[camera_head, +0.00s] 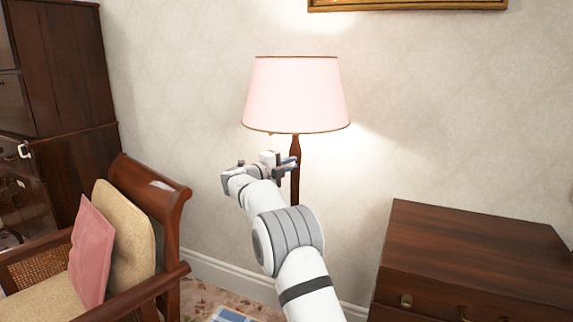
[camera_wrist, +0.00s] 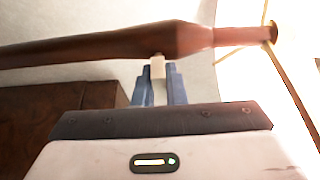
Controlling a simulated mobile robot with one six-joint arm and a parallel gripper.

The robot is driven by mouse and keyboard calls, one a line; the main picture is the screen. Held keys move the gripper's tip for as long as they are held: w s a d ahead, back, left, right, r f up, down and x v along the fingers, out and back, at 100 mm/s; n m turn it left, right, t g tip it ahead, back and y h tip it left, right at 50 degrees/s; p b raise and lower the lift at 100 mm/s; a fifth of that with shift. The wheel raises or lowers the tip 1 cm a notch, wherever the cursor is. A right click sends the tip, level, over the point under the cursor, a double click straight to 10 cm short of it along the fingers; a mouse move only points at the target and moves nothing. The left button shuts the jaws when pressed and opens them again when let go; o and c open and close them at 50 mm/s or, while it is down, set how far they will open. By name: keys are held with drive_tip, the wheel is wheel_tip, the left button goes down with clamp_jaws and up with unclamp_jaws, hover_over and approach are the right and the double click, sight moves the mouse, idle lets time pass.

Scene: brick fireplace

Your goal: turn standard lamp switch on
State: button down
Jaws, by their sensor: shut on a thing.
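The standard lamp has a pale pink shade (camera_head: 297,95) with dark trim and a dark wooden pole (camera_head: 296,172). The shade and the wall beside it are bright, so the lamp looks lit. In the wrist view the pole (camera_wrist: 110,46) runs across the top, with the glowing shade (camera_wrist: 295,75) at the right. A small cream switch (camera_wrist: 157,66) sits at the pole's thicker part. My gripper (camera_head: 289,163) is at the pole just below the shade. In the wrist view its blue fingers (camera_wrist: 158,82) are shut on the switch.
A wooden chair (camera_head: 150,195) with a pink cushion (camera_head: 91,252) stands at left, before a dark cabinet (camera_head: 70,130). A wooden chest of drawers (camera_head: 480,245) stands at right. The patterned wall (camera_head: 430,120) is close behind the lamp.

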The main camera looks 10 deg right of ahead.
drive_tip(key=shift+r, duration=0.2)
idle(0.4)
drive_tip(key=c, duration=1.5)
unclamp_jaws()
drive_tip(key=shift+f, duration=0.15)
drive_tip(key=v, duration=0.7)
drive_tip(key=shift+s+a, duration=0.15)
drive_tip(key=shift+a, duration=0.25)
drive_tip(key=shift+f, duration=0.1)
